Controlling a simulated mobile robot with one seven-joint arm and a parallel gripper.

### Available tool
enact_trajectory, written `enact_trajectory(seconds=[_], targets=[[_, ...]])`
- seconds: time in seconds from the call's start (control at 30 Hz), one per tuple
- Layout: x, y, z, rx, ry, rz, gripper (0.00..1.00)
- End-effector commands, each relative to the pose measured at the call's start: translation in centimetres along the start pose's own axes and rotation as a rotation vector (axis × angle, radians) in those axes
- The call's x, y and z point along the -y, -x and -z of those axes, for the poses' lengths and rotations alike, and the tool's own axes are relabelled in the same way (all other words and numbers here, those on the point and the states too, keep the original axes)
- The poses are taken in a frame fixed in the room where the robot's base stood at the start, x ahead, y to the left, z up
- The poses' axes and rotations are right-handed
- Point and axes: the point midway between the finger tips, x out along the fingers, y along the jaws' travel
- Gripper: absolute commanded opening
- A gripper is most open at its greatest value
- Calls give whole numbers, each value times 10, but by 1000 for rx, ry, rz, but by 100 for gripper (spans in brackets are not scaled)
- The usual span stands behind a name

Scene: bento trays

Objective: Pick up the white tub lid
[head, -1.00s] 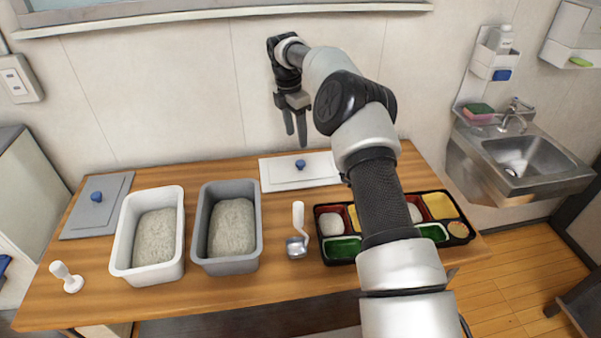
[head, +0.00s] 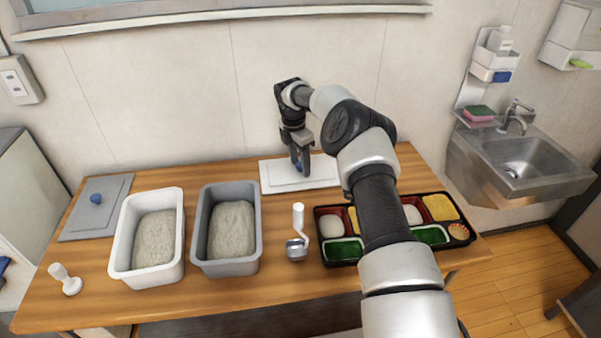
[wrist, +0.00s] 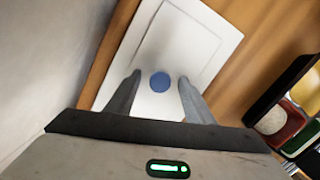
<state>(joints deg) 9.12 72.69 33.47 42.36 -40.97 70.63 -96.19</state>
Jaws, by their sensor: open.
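The white tub lid (head: 278,176) lies flat at the back of the wooden table, near the wall. Its blue knob is mostly hidden behind my fingers in the head view. In the wrist view the lid (wrist: 185,45) fills the upper middle, with the round blue knob (wrist: 160,82) on it. My gripper (head: 300,170) points down over the lid at the knob. In the wrist view my gripper (wrist: 157,85) is open, with one finger on each side of the knob and a gap on both sides. I cannot tell whether the fingertips touch the lid.
A white tub (head: 121,240) and a grey tub (head: 197,235) of rice stand to the left. A grey lid (head: 115,190) lies at the far left. A scoop (head: 298,225) and a black bento tray (head: 320,212) sit in front. The wall is close behind the lid.

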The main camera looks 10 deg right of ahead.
Motion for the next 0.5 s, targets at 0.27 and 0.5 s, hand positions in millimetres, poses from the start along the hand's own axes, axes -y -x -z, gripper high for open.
enact_trajectory(seconds=[0.27,0.5], targets=[[0,1,0,0,0,0,21],[0,1,0,0,0,-1,3]])
